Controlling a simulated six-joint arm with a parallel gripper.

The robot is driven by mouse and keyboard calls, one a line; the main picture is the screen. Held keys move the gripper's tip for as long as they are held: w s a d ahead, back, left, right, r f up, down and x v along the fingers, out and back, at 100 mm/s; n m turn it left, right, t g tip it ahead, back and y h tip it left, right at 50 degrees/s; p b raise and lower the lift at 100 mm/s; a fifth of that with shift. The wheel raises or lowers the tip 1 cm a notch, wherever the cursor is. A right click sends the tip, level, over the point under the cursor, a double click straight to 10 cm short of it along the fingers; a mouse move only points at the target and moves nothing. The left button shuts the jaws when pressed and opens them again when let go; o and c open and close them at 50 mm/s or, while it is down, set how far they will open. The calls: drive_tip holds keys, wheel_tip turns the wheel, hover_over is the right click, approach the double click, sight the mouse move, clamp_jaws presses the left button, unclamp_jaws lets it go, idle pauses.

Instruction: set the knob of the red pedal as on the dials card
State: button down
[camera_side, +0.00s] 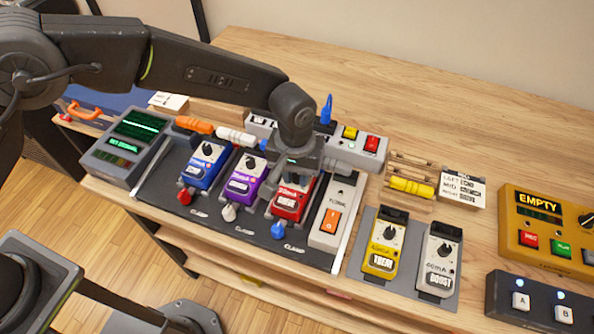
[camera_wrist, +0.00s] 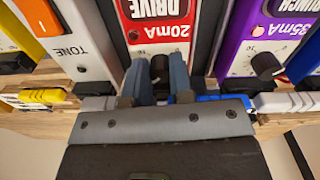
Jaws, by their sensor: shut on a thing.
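The red pedal (camera_side: 290,201) sits on the dark board, between the purple pedal and a grey unit with an orange switch. In the wrist view the red pedal (camera_wrist: 158,12) shows upside-down lettering "DRIVE" and "20mA". My gripper (camera_wrist: 160,72) is shut on its dark knob (camera_wrist: 160,66), one finger on each side. The fingers hide much of the knob, so I cannot tell its pointer. In the side view my gripper (camera_side: 298,165) is above the red pedal and covers its knob. The white dials card (camera_side: 462,190) stands to the right; its lines are too small to read surely.
A blue pedal (camera_side: 203,165) and a purple pedal (camera_side: 246,178) stand close on the left. The grey switch unit (camera_side: 336,212) is close on the right. A power strip (camera_side: 362,150) lies behind. Yellow and white pedals stand further right.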

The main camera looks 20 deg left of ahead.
drive_tip(key=m, duration=0.4)
drive_tip(key=shift+w+m, duration=0.1)
drive_tip(key=shift+m, duration=1.8)
drive_tip(key=c, duration=1.3)
unclamp_jaws()
drive_tip(key=shift+o, duration=0.2)
drive_tip(key=shift+r, duration=0.1)
wheel_tip(320, 180, up, 14)
drive_tip(key=shift+a, duration=0.15)
